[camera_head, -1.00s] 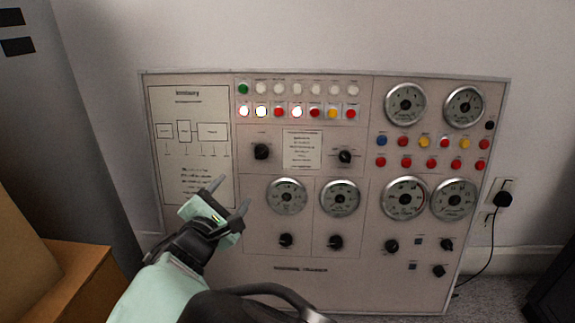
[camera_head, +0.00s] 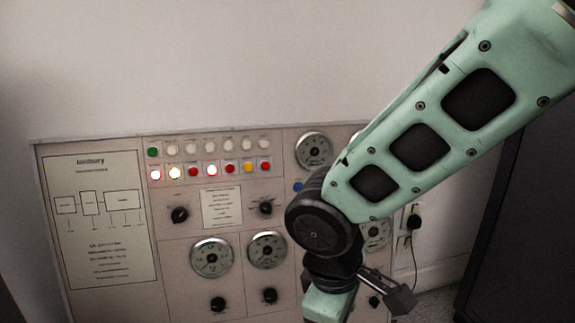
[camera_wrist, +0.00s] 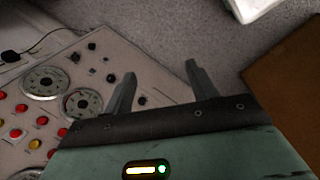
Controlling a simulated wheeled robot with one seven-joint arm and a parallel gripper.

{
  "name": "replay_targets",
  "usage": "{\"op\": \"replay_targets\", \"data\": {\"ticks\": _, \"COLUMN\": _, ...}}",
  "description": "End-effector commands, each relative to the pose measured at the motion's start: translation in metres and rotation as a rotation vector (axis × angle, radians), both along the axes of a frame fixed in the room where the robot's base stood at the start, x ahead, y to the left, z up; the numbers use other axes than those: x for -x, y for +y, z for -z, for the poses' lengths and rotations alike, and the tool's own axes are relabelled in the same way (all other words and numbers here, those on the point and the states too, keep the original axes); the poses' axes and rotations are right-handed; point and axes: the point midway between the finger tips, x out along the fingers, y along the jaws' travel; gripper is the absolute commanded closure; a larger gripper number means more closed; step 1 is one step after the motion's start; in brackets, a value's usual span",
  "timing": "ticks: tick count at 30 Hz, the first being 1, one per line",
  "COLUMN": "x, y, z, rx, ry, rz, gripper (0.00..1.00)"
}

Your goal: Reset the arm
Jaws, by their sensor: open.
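The control panel (camera_head: 110,297) stands against the wall, with gauges, knobs and rows of coloured buttons. In the head view my green arm comes in from the upper right and hides much of the panel's right side. In the wrist view my gripper (camera_wrist: 157,90) is open and empty, with its two fingers apart. The panel's lower right part (camera_wrist: 118,60) lies beyond the fingers there, with gauges, knobs and red and yellow buttons. In the head view the gripper is mostly hidden or cut off at the bottom edge.
A wall socket with a black plug (camera_head: 413,222) and cable is right of the panel. A dark cabinet (camera_head: 520,210) stands at the far right. In the wrist view, grey carpet (camera_wrist: 150,30) is open floor, with a brown wooden surface (camera_wrist: 290,85) at the right.

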Motion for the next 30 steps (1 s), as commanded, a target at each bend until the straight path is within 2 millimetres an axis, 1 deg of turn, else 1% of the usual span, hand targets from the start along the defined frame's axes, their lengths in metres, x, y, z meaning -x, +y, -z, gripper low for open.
{"op": "replay_targets", "data": {"ticks": 1, "x": 0.016, "y": -0.013, "z": -0.008, "rx": -0.045, "ry": 0.022, "rz": 0.059, "gripper": 0.43}}
{"op": "replay_targets", "data": {"ticks": 3, "x": 0.038, "y": -0.025, "z": -0.015, "rx": -0.095, "ry": 0.048, "rz": 0.128, "gripper": 0.43}}
{"op": "replay_targets", "data": {"ticks": 6, "x": 0.064, "y": -0.039, "z": -0.021, "rx": -0.150, "ry": 0.072, "rz": 0.213, "gripper": 0.43}}
{"op": "replay_targets", "data": {"ticks": 12, "x": 0.105, "y": -0.063, "z": -0.025, "rx": -0.225, "ry": 0.089, "rz": 0.363, "gripper": 0.43}}
{"op": "replay_targets", "data": {"ticks": 14, "x": 0.115, "y": -0.069, "z": -0.024, "rx": -0.243, "ry": 0.088, "rz": 0.406, "gripper": 0.43}}
{"op": "replay_targets", "data": {"ticks": 15, "x": 0.114, "y": -0.067, "z": -0.040, "rx": -0.243, "ry": 0.092, "rz": 0.400, "gripper": 0.43}}
{"op": "replay_targets", "data": {"ticks": 20, "x": 0.114, "y": -0.066, "z": -0.071, "rx": -0.240, "ry": 0.094, "rz": 0.395, "gripper": 0.43}}
{"op": "replay_targets", "data": {"ticks": 23, "x": 0.113, "y": -0.066, "z": -0.092, "rx": -0.240, "ry": 0.093, "rz": 0.394, "gripper": 0.43}}
{"op": "replay_targets", "data": {"ticks": 26, "x": 0.113, "y": -0.066, "z": -0.118, "rx": -0.240, "ry": 0.093, "rz": 0.394, "gripper": 0.43}}
{"op": "replay_targets", "data": {"ticks": 29, "x": 0.113, "y": -0.066, "z": -0.149, "rx": -0.239, "ry": 0.094, "rz": 0.393, "gripper": 0.43}}
{"op": "replay_targets", "data": {"ticks": 30, "x": 0.113, "y": -0.066, "z": -0.163, "rx": -0.239, "ry": 0.094, "rz": 0.393, "gripper": 0.43}}
